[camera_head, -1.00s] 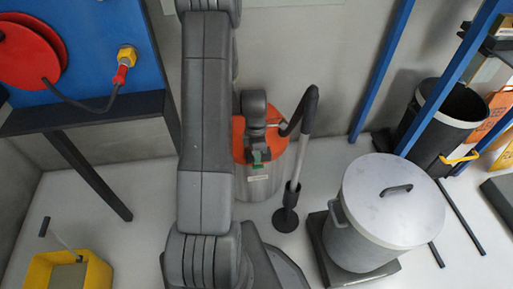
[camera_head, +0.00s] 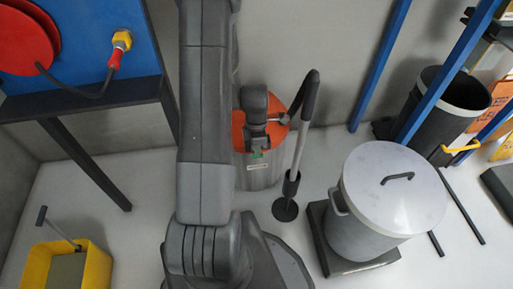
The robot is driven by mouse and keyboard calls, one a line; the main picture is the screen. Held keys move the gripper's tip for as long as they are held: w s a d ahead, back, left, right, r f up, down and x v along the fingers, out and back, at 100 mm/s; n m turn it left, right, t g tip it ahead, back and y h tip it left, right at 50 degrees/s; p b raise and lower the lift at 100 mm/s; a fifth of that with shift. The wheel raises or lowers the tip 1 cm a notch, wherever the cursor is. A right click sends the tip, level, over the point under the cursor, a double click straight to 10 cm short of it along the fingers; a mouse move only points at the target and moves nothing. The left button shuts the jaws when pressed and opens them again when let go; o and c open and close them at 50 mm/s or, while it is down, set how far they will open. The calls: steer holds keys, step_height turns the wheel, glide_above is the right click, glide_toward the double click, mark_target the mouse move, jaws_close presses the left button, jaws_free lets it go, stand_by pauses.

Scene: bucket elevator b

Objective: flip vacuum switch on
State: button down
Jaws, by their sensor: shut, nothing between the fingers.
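The vacuum (camera_head: 240,135) has an orange top and a grey metal drum. It stands on the floor against the back wall, partly hidden behind my arm. Its black hose and pale wand (camera_head: 299,150) stand at its right, ending in a round black foot. My gripper (camera_head: 258,146) is in front of the orange top, pointing down, and looks shut and empty. A small green patch (camera_head: 257,155) shows right at the fingertips; I cannot tell whether they touch it. The switch itself and its position cannot be made out.
A grey lidded drum (camera_head: 394,190) stands on a dark base at the right. A black bin (camera_head: 445,105) and blue posts (camera_head: 382,62) are behind it. A dark table (camera_head: 85,112) with a blue panel is at left, above a yellow bucket (camera_head: 95,268).

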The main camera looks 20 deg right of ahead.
steer(key=s+a+f+t+b, duration=0.1)
steer(key=s+f+b, duration=0.3)
steer(key=f+b, duration=0.4)
steer(key=shift+t+b, duration=0.5)
steer(key=shift+b, duration=0.95)
steer(key=shift+r, duration=0.15)
stand_by(0.4)
